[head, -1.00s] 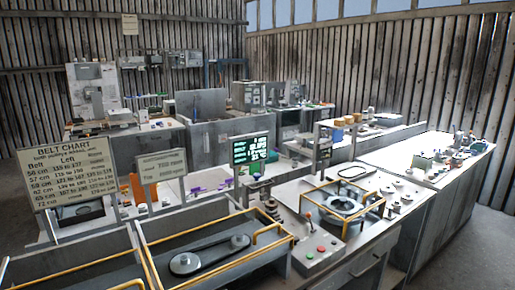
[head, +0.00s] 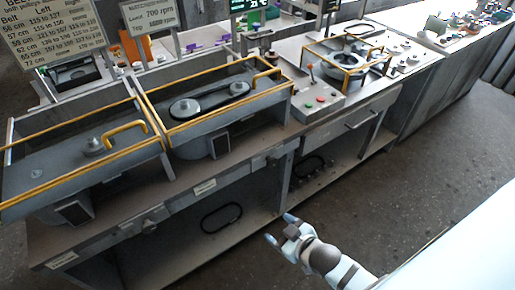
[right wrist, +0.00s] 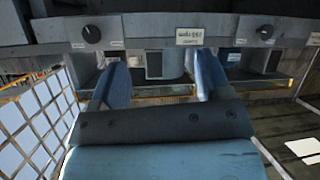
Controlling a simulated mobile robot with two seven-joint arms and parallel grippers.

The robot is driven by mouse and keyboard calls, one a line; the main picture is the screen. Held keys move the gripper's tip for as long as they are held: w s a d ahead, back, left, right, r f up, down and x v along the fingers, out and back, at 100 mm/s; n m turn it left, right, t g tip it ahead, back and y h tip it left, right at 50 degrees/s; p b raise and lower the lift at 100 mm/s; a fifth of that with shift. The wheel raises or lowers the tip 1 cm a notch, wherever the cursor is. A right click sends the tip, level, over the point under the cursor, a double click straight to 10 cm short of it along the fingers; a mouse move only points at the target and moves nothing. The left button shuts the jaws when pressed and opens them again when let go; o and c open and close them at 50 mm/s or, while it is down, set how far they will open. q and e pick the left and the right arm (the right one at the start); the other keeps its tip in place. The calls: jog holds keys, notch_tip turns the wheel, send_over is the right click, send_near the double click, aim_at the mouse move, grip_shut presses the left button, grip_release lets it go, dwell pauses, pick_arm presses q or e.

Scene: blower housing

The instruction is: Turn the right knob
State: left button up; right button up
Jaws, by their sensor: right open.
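My right gripper (head: 281,229) is open and empty in the head view, in front of the bench and apart from it. The right knob (head: 272,160), small and dark, is on the bench's front panel, above and slightly left of the gripper in the picture. Another knob (head: 150,227) is farther left on the panel. The right wrist view looks upside down; it shows my open fingers (right wrist: 160,82), one dark knob (right wrist: 92,34) at upper left, likely the right one, and another (right wrist: 265,32) at upper right. Neither is between the fingers. My left gripper is not in view.
A label plate (head: 204,187) sits between the knobs. Yellow guard rails (head: 215,113) surround the belt bay above. A lower shelf (head: 195,245) holds dark belts. The floor (head: 400,190) at right is clear.

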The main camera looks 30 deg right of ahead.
jog(key=w+d+f+n+t+b, duration=0.2)
jog(key=w+d+f+b, duration=0.2)
jog(key=w+d+b, duration=0.15)
jog(key=n+t+b, duration=0.2)
jog(key=t+b, duration=0.1)
jog(key=b, duration=0.4)
send_near(273, 164)
jog(key=shift+h, duration=0.6)
jog(key=w, duration=0.7)
jog(key=w+a, duration=0.1)
jog(key=w, duration=0.2)
jog(key=shift+w+a+b, duration=0.1)
jog(key=shift+w+b, duration=0.05)
jog(key=shift+b, duration=0.25)
jog(key=shift+c, duration=0.5)
